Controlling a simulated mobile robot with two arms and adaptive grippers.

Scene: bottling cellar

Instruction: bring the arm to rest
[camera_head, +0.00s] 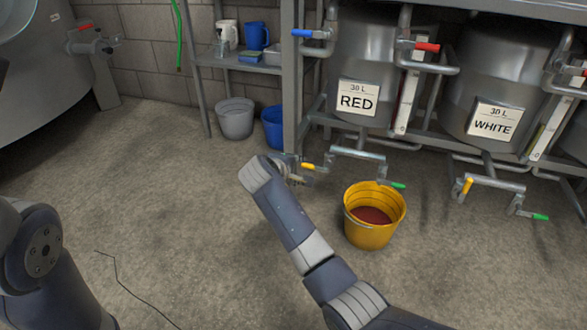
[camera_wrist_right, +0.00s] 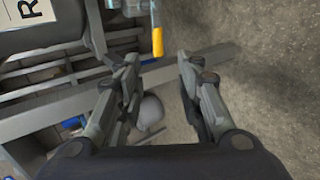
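My right arm (camera_head: 290,215) reaches up from the bottom of the head view. My right gripper (camera_head: 290,168) is at its far end, partly hidden by the wrist, beside a yellow valve handle (camera_head: 308,166) under the RED tank (camera_head: 365,62). In the wrist view the right gripper (camera_wrist_right: 158,68) has its two fingers apart with nothing between them. The yellow handle (camera_wrist_right: 157,42) shows just beyond the fingertips there, apart from them. Part of my left arm (camera_head: 45,255) stands at the left edge; its gripper is out of view.
A yellow bucket (camera_head: 367,233) with dark red liquid stands on the floor right of my right arm. The WHITE tank (camera_head: 505,75) and pipes are at right. A grey bucket (camera_head: 235,120) and a blue bucket (camera_head: 273,128) stand behind. The floor at left is mostly clear.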

